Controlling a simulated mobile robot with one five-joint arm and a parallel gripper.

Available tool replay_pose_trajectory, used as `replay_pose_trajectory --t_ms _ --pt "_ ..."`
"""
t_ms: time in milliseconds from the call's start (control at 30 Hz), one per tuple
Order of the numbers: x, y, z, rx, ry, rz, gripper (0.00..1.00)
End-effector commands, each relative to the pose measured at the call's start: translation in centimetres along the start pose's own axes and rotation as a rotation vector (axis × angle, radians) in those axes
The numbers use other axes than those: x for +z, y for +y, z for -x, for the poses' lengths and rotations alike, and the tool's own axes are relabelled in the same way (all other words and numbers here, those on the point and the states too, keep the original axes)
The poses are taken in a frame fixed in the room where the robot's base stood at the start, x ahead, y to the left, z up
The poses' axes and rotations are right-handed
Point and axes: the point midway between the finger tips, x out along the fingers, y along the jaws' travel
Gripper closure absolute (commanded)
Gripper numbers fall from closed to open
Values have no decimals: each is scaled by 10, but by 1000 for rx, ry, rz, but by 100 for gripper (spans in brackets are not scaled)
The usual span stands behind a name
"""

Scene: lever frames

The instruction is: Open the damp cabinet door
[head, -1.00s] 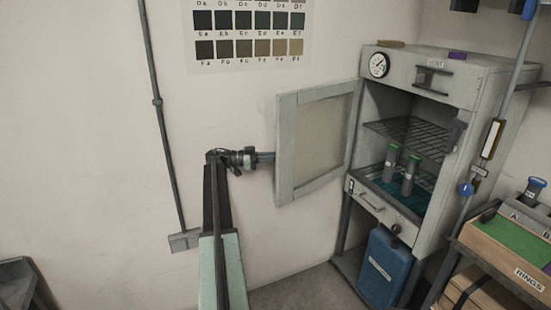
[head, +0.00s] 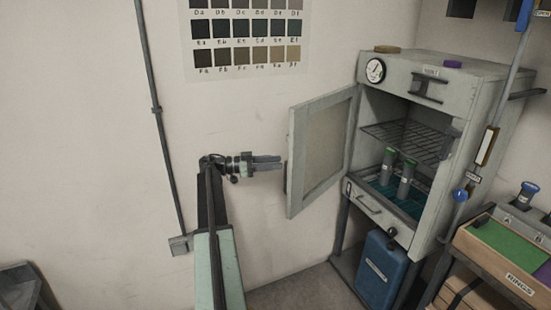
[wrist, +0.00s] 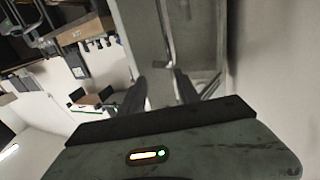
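The damp cabinet (head: 414,66) stands at the right in the head view. Its pale framed door (head: 298,160) stands wide open, swung out to the left, and the interior shows. A small dark handle (head: 286,178) shows at the door's free edge. My gripper (head: 281,162) is just left of that edge, pointing right, with its fingers clear of the door face. In the wrist view the two dark fingers (wrist: 160,85) are spread with a gap between them. The door (wrist: 145,40) and a long bar on it lie beyond them. Contact with the handle cannot be made out.
Two grey bottles (head: 396,175) stand inside the cabinet on its lower level, under a wire shelf (head: 405,140). A blue canister (head: 381,272) stands below. A side bench with trays (head: 500,250) is at the right. The wall (head: 90,120) lies left and behind.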

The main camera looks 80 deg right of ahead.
Motion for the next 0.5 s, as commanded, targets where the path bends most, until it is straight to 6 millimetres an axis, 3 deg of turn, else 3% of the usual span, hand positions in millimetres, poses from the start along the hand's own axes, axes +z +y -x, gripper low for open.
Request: replay_pose_trajectory --t_ms 33,200,333,500 --pt "-4 21 1 -2 -1 0 66" --pt "-6 59 3 -1 -3 -1 66" --pt "-7 74 5 -1 -4 -1 66" --pt "-6 80 6 -1 -5 -2 66"
